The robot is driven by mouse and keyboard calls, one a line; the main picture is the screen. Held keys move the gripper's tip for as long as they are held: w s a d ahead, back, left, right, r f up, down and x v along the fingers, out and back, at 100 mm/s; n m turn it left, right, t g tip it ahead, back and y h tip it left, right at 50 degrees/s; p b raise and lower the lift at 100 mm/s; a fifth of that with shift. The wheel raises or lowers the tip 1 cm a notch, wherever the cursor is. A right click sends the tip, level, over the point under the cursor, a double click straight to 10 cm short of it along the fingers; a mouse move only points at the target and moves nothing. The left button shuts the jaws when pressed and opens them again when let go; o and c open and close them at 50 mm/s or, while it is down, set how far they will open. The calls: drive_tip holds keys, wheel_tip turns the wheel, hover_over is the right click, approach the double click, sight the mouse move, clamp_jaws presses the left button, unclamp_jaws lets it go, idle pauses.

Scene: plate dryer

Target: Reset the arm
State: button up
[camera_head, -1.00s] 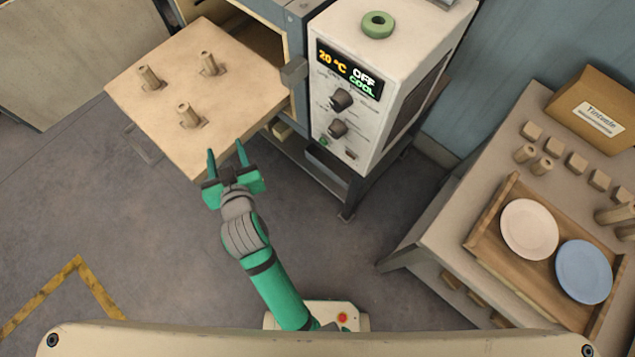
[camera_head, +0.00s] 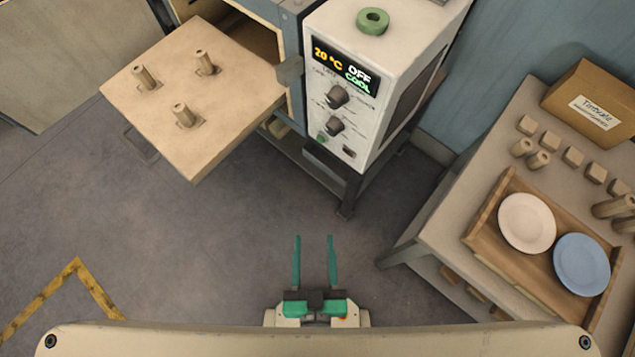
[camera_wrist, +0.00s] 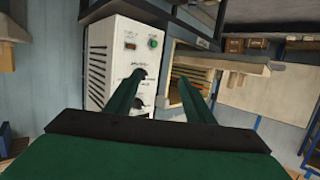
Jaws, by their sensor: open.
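My gripper (camera_head: 314,262) is at the bottom middle of the head view, close to my own body. Its two green fingers are parallel and apart, with nothing between them. They point up the picture over bare floor. In the wrist view my gripper (camera_wrist: 160,95) also shows open and empty. The dryer's control box (camera_wrist: 123,60) is beyond the fingers there, well away from them. The rest of my arm is mostly hidden behind the gripper.
The dryer door (camera_head: 195,110), with three pegs, stands open at the upper left. The control box (camera_head: 375,85) reads OFF, with a green ring (camera_head: 373,20) on top. A table at right holds a tray (camera_head: 480,232), a white plate (camera_head: 527,222) and a blue plate (camera_head: 581,265).

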drive_tip(key=shift+s+d+r+h, duration=0.15)
drive_tip(key=shift+s+d+r, duration=0.05)
drive_tip(key=shift+s, duration=0.25)
drive_tip(key=shift+s+d+r+h, duration=0.15)
drive_tip(key=shift+s+d+r, duration=0.05)
drive_tip(key=shift+s, duration=0.25)
